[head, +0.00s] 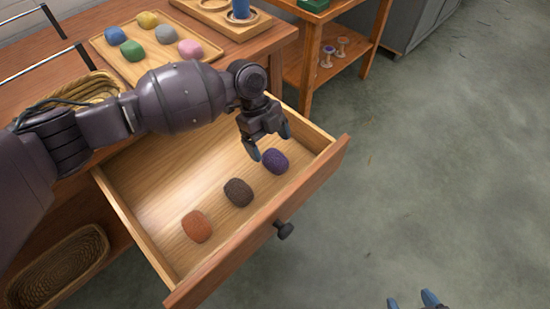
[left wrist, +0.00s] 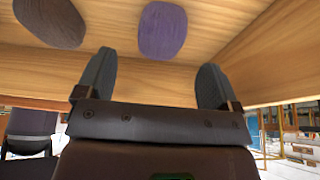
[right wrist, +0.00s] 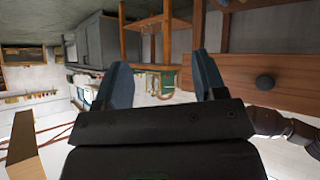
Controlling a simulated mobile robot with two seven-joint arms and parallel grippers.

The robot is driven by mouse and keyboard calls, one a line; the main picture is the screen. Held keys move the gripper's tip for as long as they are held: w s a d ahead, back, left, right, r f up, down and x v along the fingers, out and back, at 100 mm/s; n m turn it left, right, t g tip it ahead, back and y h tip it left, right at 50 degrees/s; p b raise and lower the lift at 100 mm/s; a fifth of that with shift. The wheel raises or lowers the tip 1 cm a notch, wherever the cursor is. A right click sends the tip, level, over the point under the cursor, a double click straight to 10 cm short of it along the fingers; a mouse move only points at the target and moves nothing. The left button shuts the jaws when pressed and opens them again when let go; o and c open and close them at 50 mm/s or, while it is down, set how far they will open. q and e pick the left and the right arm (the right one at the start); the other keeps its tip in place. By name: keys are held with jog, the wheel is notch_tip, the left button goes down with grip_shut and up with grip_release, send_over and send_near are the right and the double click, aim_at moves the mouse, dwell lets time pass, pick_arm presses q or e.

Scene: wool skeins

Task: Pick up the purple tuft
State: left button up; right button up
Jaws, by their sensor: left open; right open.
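The purple tuft (head: 275,161) lies in the open drawer (head: 160,168), near its far right corner. My left gripper (head: 269,143) is open just above and beside the tuft, apart from it. In the left wrist view the purple tuft (left wrist: 162,31) shows ahead of the two spread fingers (left wrist: 155,82), between them, with nothing held. My right gripper (head: 412,300) is open and empty at the bottom edge of the head view, over the floor. Its spread fingers also show in the right wrist view (right wrist: 163,80).
A brown tuft (head: 238,192) and an orange tuft (head: 197,226) lie in the same drawer, in a row with the purple one. Drawer walls stand close to the left gripper. A tray (head: 127,68) with several tufts sits on the table above. The floor at right is clear.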

aim_at(273, 155)
pick_arm(q)
jog(key=b+x, duration=0.1)
jog(key=x, duration=0.4)
jog(key=shift+w+a, duration=0.1)
jog(key=shift+w, duration=0.05)
jog(key=c, duration=1)
